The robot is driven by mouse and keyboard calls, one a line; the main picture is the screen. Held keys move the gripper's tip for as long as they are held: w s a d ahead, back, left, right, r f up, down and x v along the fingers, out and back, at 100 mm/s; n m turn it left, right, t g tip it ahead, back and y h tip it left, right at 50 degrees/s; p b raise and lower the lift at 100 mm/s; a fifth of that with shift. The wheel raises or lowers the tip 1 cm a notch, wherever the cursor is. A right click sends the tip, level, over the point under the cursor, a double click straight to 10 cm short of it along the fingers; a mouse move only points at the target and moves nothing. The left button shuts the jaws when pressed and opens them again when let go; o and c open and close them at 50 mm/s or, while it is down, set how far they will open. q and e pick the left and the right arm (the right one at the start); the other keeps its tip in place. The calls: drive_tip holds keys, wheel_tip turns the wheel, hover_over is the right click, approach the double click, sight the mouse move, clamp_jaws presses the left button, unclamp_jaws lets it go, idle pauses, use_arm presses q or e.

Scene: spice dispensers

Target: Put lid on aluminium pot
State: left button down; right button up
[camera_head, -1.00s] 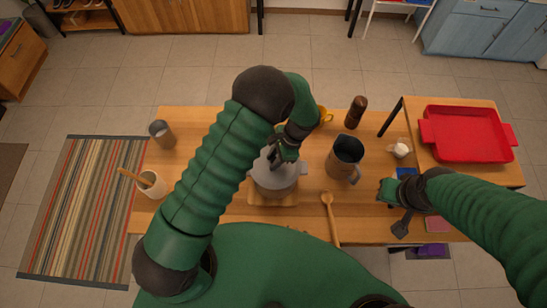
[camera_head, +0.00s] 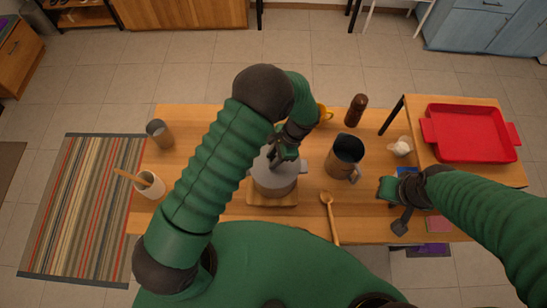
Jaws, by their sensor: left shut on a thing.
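The grey aluminium pot (camera_head: 274,185) stands on a wooden board (camera_head: 272,200) near the front middle of the table. My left gripper (camera_head: 274,160) is right over the pot, pointing down, shut on the lid. The lid (camera_head: 262,163) is largely hidden by the gripper and is at the pot's top. I cannot tell whether it is fully seated on the rim. My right gripper (camera_head: 392,190) is low over the right part of the table, beside a dark spatula; its fingers are too small and dark to tell.
A dark jug (camera_head: 345,157) stands right of the pot, and a wooden spoon (camera_head: 330,215) lies in front of it. A brown mill (camera_head: 355,110), a white garlic-like item (camera_head: 401,147) and a red tray (camera_head: 468,134) are farther right. Cups stand at the left.

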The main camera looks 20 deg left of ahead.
use_arm(q)
drive_tip(key=shift+a, duration=0.1)
drive_tip(key=shift+w+f+b, duration=0.1)
drive_tip(key=shift+f+b, duration=0.3)
drive_tip(key=shift+f, duration=0.1)
drive_tip(key=c, duration=0.6)
unclamp_jaws()
drive_tip(key=shift+o, duration=0.2)
drive_tip(key=shift+r, duration=0.1)
